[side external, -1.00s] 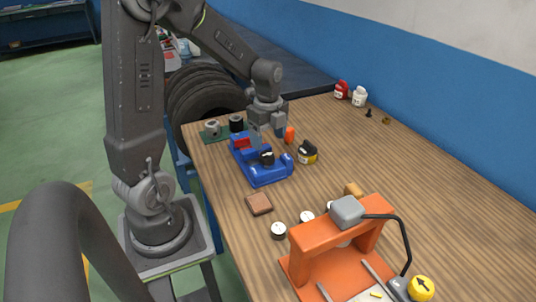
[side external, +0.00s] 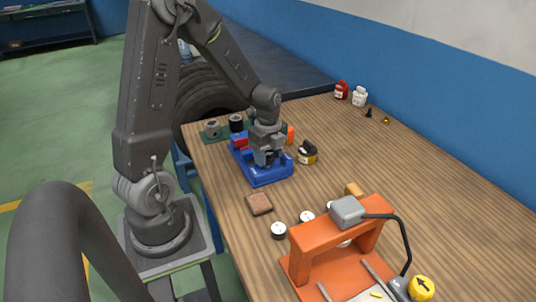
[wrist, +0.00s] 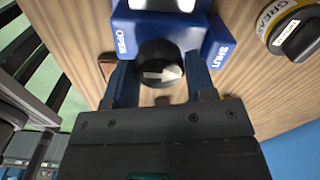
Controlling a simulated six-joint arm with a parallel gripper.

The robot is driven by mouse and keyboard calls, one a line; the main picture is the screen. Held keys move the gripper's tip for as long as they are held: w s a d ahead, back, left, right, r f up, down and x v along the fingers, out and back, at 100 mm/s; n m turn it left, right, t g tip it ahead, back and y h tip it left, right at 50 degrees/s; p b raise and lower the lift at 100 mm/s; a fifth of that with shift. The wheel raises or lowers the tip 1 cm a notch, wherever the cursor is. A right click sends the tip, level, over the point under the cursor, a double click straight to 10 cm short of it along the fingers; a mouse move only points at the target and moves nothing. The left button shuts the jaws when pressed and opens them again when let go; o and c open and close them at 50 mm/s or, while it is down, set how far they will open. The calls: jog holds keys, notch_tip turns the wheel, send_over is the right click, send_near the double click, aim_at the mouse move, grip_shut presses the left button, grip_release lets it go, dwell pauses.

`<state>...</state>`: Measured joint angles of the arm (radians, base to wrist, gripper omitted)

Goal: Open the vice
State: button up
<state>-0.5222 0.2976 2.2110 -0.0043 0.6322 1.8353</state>
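The blue vice (side external: 268,177) stands on the wooden bench. In the wrist view its blue body (wrist: 170,28) carries the white labels OPEN at left and SHUT at right. Its round black knob (wrist: 150,52) has a white arrow pointing right, roughly toward the SHUT side. My gripper (side external: 267,160) is down over the knob. In the wrist view my gripper (wrist: 162,75) has one finger on each side of the knob, fingers apart. Any gap is very small, and firm contact cannot be made out. In the side view the gripper mostly hides the knob.
A black-capped grease pot (side external: 307,153) stands right of the vice, close by in the wrist view (wrist: 290,28). An orange item (side external: 290,134) is partly behind the gripper. A brown block (side external: 259,204) and an orange frame (side external: 320,240) are nearer. The bench's right side is largely clear.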

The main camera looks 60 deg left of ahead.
jog(key=c, duration=0.5)
jog(key=shift+o, duration=0.2)
